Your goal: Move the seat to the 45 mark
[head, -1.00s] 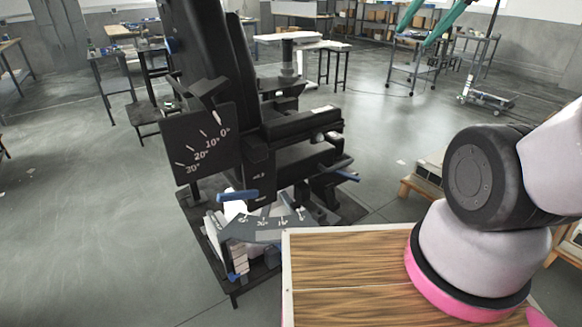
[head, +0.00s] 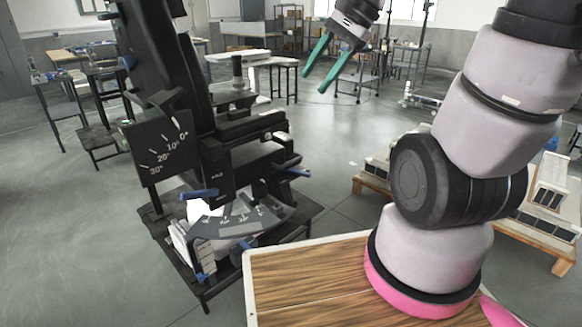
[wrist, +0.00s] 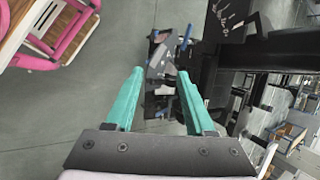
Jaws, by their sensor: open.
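The black seat (head: 240,125) stands on a dark base frame left of my body, with its tall backrest (head: 155,50) leaning up behind a dial plate. The dial plate (head: 158,152) carries marks reading 0, 10, 20 and 30. A grey curved scale (head: 235,223) with small marks lies lower down, its numbers too small to read. Blue handles (head: 198,194) stick out near it. My gripper (head: 321,84) has teal fingers, open and empty, up in the air right of the seat. The wrist view also shows the open fingers (wrist: 157,75) and the curved scale (wrist: 156,60) beyond them.
My wooden-topped base (head: 310,280) is in front, close to the seat's frame. Pallets with boxes (head: 545,205) stand at the right. Tables and a stool are behind. The floor left of the seat is clear.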

